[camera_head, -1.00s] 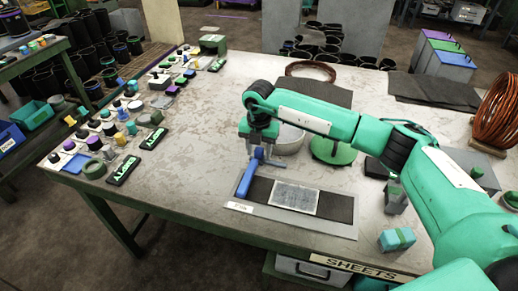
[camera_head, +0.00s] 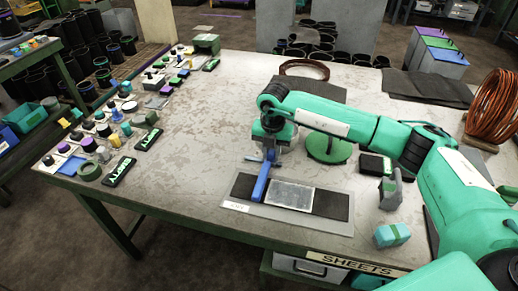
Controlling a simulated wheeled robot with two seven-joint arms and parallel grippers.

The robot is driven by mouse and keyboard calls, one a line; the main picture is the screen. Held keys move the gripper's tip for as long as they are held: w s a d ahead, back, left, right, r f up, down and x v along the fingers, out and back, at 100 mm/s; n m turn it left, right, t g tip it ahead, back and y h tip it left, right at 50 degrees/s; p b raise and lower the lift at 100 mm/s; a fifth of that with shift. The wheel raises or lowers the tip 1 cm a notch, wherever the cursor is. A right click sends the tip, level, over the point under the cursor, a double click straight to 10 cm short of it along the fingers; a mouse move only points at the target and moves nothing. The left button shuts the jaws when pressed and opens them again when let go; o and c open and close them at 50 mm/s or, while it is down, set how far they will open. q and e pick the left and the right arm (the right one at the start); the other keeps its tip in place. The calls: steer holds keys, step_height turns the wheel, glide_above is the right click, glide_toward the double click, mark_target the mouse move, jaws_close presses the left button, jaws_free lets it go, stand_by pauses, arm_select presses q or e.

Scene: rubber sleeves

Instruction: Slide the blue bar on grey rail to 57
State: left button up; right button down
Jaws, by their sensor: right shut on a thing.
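The blue bar (camera_head: 261,184) lies across the left part of a flat grey base (camera_head: 290,217), which seems to be the grey rail. A strip of dark surface shows to the left of the bar, and a pale metal sheet (camera_head: 291,194) lies close to its right. My right gripper (camera_head: 271,157) is shut on the far end of the bar, reaching down from above. A small white label (camera_head: 235,206) sits at the base's front left; its marks and any scale numbers are too small to read. My left gripper is not in view.
The table (camera_head: 190,150) is clear left of the base. Knobs and signs line its left edge.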

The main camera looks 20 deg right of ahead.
steer(key=shift+s+d, duration=0.25)
steer(key=shift+d, duration=0.1)
steer(key=c, duration=1.3)
jaws_free()
steer(key=shift+o, duration=0.5)
steer(key=shift+s+d, duration=0.1)
steer(key=shift+d, duration=0.05)
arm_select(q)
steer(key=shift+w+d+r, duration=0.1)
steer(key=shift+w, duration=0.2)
arm_select(e)
steer(key=shift+r, duration=0.1)
